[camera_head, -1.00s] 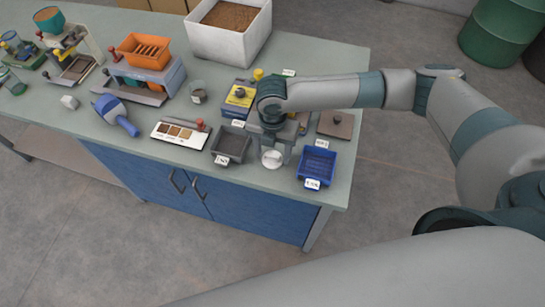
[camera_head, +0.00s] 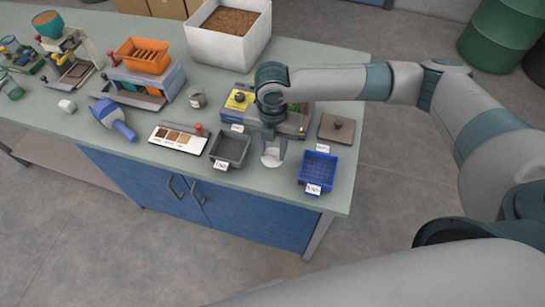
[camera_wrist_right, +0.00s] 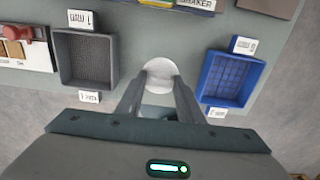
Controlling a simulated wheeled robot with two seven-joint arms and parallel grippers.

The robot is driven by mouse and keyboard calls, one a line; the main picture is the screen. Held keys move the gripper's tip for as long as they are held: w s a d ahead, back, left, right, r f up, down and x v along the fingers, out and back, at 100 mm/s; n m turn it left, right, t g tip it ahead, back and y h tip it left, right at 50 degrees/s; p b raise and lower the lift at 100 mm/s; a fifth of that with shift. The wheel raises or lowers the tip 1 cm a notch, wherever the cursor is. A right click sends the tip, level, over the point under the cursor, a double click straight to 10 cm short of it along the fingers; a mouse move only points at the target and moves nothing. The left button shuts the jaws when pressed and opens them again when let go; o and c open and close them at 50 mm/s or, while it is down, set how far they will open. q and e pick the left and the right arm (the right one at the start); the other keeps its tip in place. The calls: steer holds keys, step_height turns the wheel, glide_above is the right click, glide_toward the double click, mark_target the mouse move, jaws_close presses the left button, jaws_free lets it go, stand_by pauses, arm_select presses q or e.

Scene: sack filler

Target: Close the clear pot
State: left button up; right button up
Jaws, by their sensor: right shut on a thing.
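A clear pot (camera_head: 197,97) with something dark in it stands open on the bench, left of the yellow box. Another clear container (camera_head: 12,88) stands at the far left edge. My right gripper (camera_head: 271,150) points down near the front of the bench and is shut on a white round lid (camera_head: 271,158). The lid also shows between the fingertips in the right wrist view (camera_wrist_right: 160,72). I cannot tell whether the lid touches the bench. My left gripper is not in view.
A grey tray (camera_head: 215,156) is left of my right gripper and a blue tray (camera_head: 304,175) is right of it. A white bin (camera_head: 200,45) stands behind.

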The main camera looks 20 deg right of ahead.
steer(key=s+d+r+b, duration=0.3)
steer(key=s+d+r, duration=0.4)
steer(key=s+d, duration=0.1)
steer(key=shift+s, duration=0.2)
steer(key=shift+f, duration=0.1)
